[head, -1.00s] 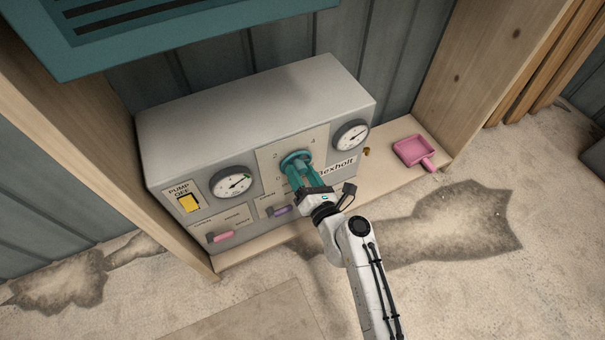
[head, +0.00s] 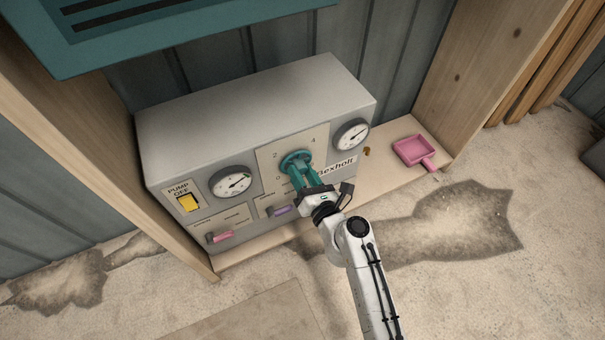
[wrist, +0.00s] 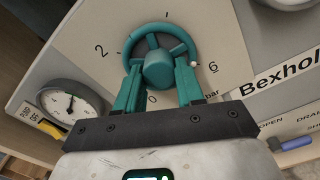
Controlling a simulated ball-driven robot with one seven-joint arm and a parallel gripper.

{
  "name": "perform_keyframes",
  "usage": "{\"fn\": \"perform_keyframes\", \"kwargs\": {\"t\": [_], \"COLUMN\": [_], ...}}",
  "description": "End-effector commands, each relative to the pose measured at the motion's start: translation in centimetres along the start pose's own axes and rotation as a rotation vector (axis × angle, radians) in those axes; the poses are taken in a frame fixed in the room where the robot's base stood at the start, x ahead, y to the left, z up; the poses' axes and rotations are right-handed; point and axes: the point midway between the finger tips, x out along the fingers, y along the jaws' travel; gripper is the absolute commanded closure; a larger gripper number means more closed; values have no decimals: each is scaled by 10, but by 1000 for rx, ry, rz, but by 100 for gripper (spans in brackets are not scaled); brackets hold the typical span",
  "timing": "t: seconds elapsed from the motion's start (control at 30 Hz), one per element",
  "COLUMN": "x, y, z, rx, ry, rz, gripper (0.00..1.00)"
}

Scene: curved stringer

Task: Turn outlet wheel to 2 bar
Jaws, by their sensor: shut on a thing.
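The teal outlet wheel (head: 295,159) sits on the light dial plate in the middle of the grey panel's front. In the wrist view the wheel (wrist: 157,67) shows a round rim, spokes and a thick hub. A small white mark on the rim lies beside the 6. The 2 is to the left and the 0 below. My gripper (head: 299,170) has teal fingers reaching to the wheel from the front. In the wrist view my gripper (wrist: 160,72) is shut on the wheel, one finger on each side of the hub. The exact contact at the fingertips is partly hidden.
Left gauge (head: 232,182) and right gauge (head: 352,135) flank the wheel. A yellow pump switch (head: 188,203), a pink lever (head: 220,237) and a purple lever (head: 282,211) are on the panel. A pink dustpan (head: 414,151) lies on the wooden ledge at right.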

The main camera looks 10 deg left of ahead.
Motion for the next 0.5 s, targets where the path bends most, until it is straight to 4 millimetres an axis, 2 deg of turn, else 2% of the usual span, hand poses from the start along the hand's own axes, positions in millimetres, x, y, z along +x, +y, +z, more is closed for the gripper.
{"fn": "perform_keyframes", "kwargs": {"t": [0.5], "x": [-1], "y": [-2], "z": [-1], "rx": [-471], "ry": [0], "rz": [0], "gripper": [93]}}
